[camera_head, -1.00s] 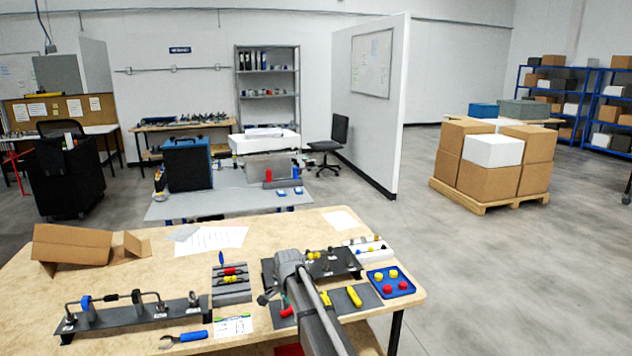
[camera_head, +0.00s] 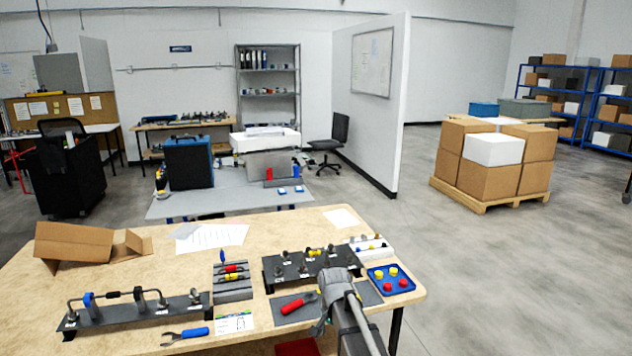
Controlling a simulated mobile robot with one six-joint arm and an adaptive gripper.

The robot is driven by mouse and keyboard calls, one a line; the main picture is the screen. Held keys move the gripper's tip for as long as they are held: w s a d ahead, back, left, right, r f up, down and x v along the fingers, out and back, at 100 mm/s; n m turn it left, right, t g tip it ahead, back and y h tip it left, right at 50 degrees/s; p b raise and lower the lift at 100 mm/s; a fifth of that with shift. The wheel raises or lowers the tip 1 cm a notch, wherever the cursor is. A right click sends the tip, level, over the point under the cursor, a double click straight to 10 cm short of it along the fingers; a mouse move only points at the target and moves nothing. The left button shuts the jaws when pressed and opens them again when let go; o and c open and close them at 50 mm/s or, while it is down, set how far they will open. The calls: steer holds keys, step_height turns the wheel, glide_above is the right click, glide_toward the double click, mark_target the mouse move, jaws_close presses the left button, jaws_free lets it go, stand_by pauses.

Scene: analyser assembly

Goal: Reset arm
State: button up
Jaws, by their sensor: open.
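My arm reaches in from the bottom right over the front right of the wooden workbench (camera_head: 130,285). My gripper (camera_head: 319,328) hangs at the arm's front end, near the bench's front edge. It is open, and nothing shows in it; its fingers are small and partly merged with the arm. The arm hides part of this mat.
A black fixture plate (camera_head: 290,272) and a blue tray (camera_head: 403,288) of red and yellow parts flank the arm.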

steer(key=s+d+n, duration=0.6)
steer(key=s+d, duration=0.6)
steer(key=s, duration=0.4)
stand_by(0.3)
